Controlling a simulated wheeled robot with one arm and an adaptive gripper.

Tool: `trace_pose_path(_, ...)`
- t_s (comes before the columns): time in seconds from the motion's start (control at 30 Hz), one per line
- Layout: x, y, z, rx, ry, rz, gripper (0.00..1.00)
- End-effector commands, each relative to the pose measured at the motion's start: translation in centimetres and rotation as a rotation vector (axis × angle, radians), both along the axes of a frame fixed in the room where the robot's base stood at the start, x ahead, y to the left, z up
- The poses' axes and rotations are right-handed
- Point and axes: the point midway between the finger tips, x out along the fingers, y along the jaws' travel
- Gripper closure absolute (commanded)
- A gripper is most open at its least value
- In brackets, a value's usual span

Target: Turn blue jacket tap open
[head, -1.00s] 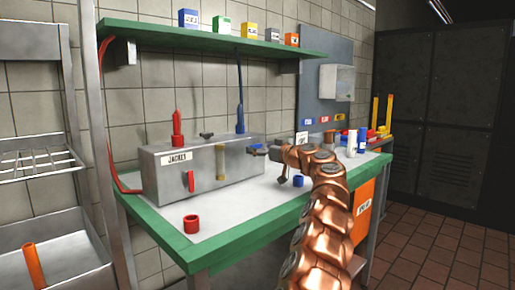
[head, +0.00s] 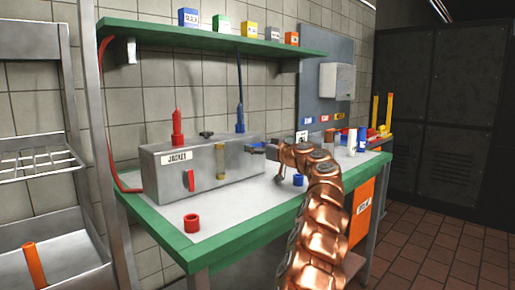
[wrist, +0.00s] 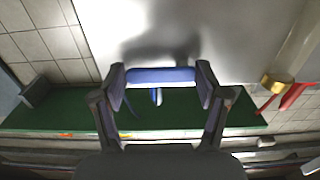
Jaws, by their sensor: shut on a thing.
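The steel jacket box (head: 205,165) stands on the bench with a red tap lever (head: 189,180) on its front. The blue tap lever (wrist: 160,75) shows in the wrist view as a bar spanning the gap between my fingers, in front of the grey box face. My gripper (head: 260,149) is at the right part of the box front; its fingers (wrist: 161,88) are shut on the blue lever. In the head view the gripper mostly hides the lever. A blue fitting with a hose (head: 240,118) rises from the box top.
A green shelf (head: 200,38) hangs above. White and blue bottles stand at the right.

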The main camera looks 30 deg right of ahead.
Motion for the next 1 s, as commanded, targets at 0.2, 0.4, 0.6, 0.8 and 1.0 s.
trace_pose_path(0.2,0.01,0.04,0.0,0.0,0.0,0.001,0.61)
trace_pose_path(0.4,0.0,0.04,0.01,0.013,0.003,0.001,0.61)
trace_pose_path(0.6,-0.03,0.08,-0.07,0.082,0.018,0.001,0.61)
trace_pose_path(0.8,-0.05,0.19,-0.37,0.221,0.051,0.003,0.61)
trace_pose_path(1.0,-0.09,0.32,-0.72,0.403,0.094,0.004,0.61)
